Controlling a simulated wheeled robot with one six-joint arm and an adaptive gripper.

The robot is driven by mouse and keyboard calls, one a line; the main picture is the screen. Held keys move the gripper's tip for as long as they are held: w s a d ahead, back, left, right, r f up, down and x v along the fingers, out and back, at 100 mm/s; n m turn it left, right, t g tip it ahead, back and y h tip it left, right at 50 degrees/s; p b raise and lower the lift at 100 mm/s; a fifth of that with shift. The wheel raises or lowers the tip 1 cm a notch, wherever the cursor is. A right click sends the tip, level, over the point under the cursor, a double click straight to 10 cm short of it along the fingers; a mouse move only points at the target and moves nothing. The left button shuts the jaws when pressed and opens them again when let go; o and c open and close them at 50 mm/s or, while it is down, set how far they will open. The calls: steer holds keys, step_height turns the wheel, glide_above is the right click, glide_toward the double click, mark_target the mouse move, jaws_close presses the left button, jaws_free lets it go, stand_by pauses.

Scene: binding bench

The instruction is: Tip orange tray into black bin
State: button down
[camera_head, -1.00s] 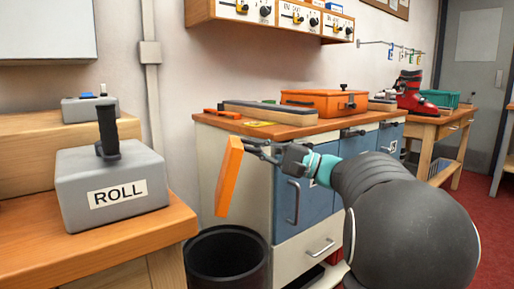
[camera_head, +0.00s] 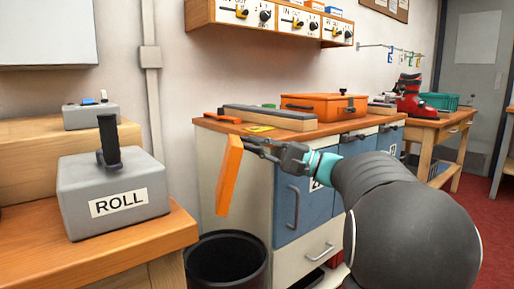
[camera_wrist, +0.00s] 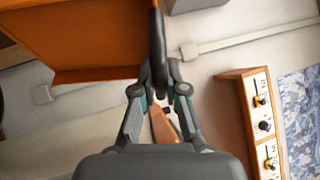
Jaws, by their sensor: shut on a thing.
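The orange tray (camera_head: 229,176) hangs steeply tilted, nearly on edge, above the black bin (camera_head: 226,262). My gripper (camera_head: 254,146) is shut on the tray at its upper right side. In the wrist view the tray (camera_wrist: 95,35) fills the upper left, and my gripper (camera_wrist: 158,88) is closed on a dark part at its edge. The bin stands on the floor below the tray, with its round mouth open upward. The part of the bin's inside that shows is dark, and I cannot tell what lies in it. The tray's inner face is hidden in the head view.
A grey block marked ROLL (camera_head: 112,195) with an upright black handle stands on a wooden bench at the left. A cabinet (camera_head: 302,205) with blue doors stands right behind the bin. An orange case (camera_head: 324,107) sits on its top.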

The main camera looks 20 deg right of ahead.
steer(key=shift+f+b, duration=0.3)
steer(key=shift+f, duration=0.65)
